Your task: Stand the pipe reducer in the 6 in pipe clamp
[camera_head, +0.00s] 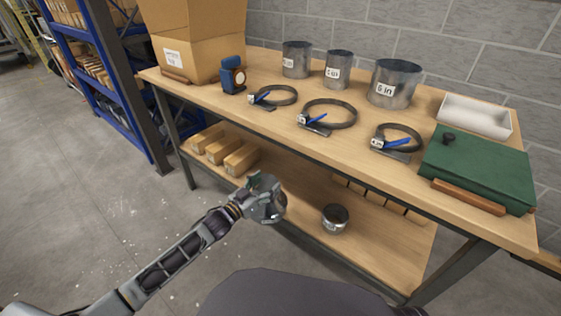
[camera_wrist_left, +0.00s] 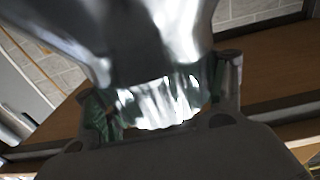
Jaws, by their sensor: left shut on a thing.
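My left gripper (camera_head: 266,203) is in front of the workbench, below the tabletop edge. It is shut on a shiny metal piece, which looks like the pipe reducer (camera_wrist_left: 155,50); in the left wrist view it sits between the fingers, narrower at the grip and wider above. In the head view the gripper mostly hides it. Three ring clamps with blue levers lie on the tabletop: a left one (camera_head: 280,95), a middle one (camera_head: 330,113) with the widest ring, and a right one (camera_head: 400,136). Their labels are too small to read. My right gripper is out of view.
Three metal pipes stand at the back, the right one (camera_head: 396,82) marked 6 in. A cardboard box (camera_head: 198,40), blue device (camera_head: 232,75), white tray (camera_head: 476,115) and green case (camera_head: 478,165) flank the clamps. A short metal cylinder (camera_head: 335,218) is on the lower shelf.

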